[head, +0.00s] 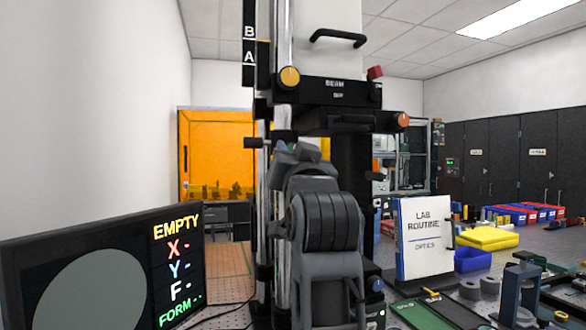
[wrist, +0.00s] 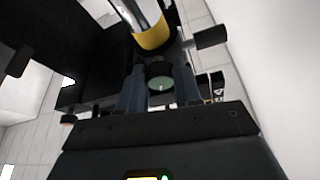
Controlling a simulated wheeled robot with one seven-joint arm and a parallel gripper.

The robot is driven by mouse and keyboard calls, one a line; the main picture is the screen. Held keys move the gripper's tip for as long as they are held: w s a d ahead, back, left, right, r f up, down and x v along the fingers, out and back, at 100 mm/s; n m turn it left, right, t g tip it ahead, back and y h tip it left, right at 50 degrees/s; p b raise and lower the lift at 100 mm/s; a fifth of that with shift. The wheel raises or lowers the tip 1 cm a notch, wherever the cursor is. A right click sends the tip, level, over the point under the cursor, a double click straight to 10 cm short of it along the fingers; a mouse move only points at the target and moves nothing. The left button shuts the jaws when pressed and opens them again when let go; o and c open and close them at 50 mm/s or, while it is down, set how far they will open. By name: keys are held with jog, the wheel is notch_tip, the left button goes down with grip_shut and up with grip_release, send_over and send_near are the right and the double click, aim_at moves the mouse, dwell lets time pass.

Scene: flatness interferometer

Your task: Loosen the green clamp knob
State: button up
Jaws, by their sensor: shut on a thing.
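The green clamp knob (wrist: 161,84) shows in the wrist view as a dark round knob with a green face. My gripper (wrist: 159,70) is shut on it, with one finger on each side. The knob sits below a yellow collar (wrist: 152,37) on a bright metal column. In the head view my arm reaches up to the front of the interferometer stand, and my wrist hides the green knob and the fingertips there.
A black side knob (wrist: 211,37) sticks out close to my right finger in the wrist view. In the head view, a monitor (head: 100,270) reading EMPTY stands at left. A LAB ROUTINE board (head: 424,240) and a bench with bins and tools are at right.

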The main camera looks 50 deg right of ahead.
jog(key=shift+w+a+r+m+g+h+b, duration=0.1)
jog(key=shift+m+g+h+b, duration=0.2)
jog(key=shift+m+g+b, duration=1.7)
jog(key=shift+s+a+r+m+g+h+b, duration=0.1)
jog(key=shift+m+g+h+b, duration=0.45)
jog(key=shift+m, duration=2.8)
jog(key=shift+w+r+m+g+h+b, duration=0.1)
jog(key=shift+m+g+b, duration=0.75)
jog(key=shift+m+b, duration=1.3)
jog(key=shift+m+p, duration=0.45)
jog(key=shift+m, duration=0.15)
jog(key=o, duration=1)
jog(key=shift+o, duration=0.2)
jog(key=shift+a, duration=0.1)
